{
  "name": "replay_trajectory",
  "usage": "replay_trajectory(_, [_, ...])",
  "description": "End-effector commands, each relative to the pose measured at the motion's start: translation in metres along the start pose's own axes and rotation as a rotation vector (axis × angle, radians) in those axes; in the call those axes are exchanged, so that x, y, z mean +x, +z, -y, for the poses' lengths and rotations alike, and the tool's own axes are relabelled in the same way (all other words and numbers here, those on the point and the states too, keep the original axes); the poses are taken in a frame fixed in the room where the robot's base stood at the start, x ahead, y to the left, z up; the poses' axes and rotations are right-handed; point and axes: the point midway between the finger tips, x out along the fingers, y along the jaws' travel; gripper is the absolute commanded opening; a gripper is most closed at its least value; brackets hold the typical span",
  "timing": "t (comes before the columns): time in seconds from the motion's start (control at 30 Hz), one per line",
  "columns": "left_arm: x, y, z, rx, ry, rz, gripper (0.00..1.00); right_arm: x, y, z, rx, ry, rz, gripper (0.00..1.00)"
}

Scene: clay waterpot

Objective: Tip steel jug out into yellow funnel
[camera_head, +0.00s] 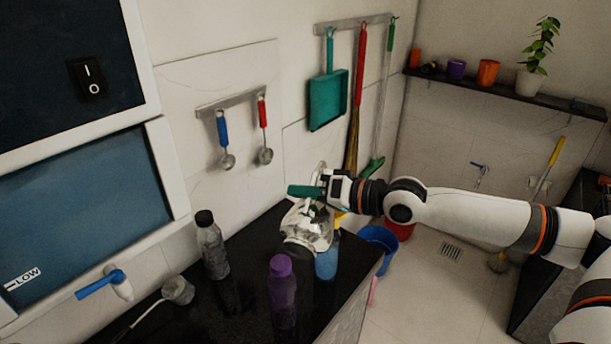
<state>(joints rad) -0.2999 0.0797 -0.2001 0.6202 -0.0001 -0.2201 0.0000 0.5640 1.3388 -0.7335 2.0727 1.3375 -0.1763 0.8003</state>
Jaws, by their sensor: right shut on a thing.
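The shiny steel jug (306,228) is in the middle of the head view, above the black counter. Its green handle (303,191) is at the top, by my right gripper (326,188). The right gripper is shut on the jug and holds it tilted. A small yellow part, likely the yellow funnel (340,217), shows just right of the jug; the jug and gripper hide most of it. Below it stands a blue bottle (327,264), partly behind the jug. I cannot tell whether the funnel sits in this bottle. My left gripper is not in view.
A blue bucket (378,240) is on the floor beyond the counter edge. Ladles, a dustpan and brooms hang on the wall.

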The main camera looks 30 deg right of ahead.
Motion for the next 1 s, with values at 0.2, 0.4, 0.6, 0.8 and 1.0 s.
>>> replay_trajectory(0.2, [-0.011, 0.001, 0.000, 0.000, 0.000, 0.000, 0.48, 0.001, -0.006, -0.001, -0.048, -0.003, 0.011, 0.00])
replay_trajectory(0.4, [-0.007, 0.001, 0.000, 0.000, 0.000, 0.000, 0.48, 0.002, -0.013, 0.001, -0.078, -0.002, 0.015, 0.00])
replay_trajectory(0.6, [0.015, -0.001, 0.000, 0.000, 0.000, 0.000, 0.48, 0.004, -0.025, 0.005, -0.161, -0.010, 0.033, 0.00])
replay_trajectory(0.8, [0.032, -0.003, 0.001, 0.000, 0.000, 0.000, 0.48, 0.004, -0.032, 0.004, -0.248, -0.020, 0.051, 0.00])
replay_trajectory(1.0, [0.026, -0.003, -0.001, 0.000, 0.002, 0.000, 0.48, 0.007, -0.034, -0.003, -0.278, -0.024, 0.057, 0.00])
